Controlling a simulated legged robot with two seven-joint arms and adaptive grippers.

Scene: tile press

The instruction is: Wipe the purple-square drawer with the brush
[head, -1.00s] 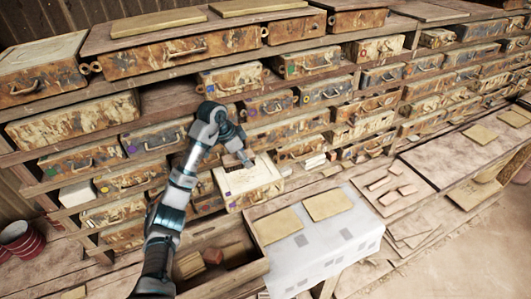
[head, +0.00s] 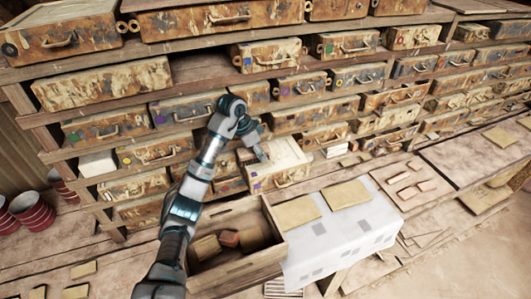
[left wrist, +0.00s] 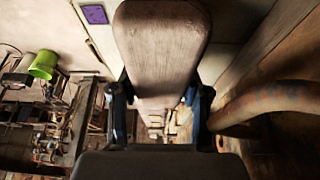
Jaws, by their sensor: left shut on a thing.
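The purple-square drawer (head: 293,176) juts out of the shelf in the middle of the head view, with a pale top. Its purple square (head: 257,185) is at the left end of its front. A purple square (left wrist: 94,14) also shows at the top of the left wrist view. My left gripper (head: 263,154) is low over the drawer's top in the head view. In the left wrist view, my left gripper (left wrist: 158,105) is shut on the brush (left wrist: 160,45), whose brown wooden body shows between the fingers. Its bristles are hidden, so I cannot tell whether they touch the drawer.
Shelves of worn drawers surround it. An open wooden box (head: 225,260) with blocks stands in front, beside a white cloth (head: 340,230) with tan boards. Red buckets (head: 32,212) stand at the left. A curved handle (left wrist: 270,105) is close at the right in the wrist view.

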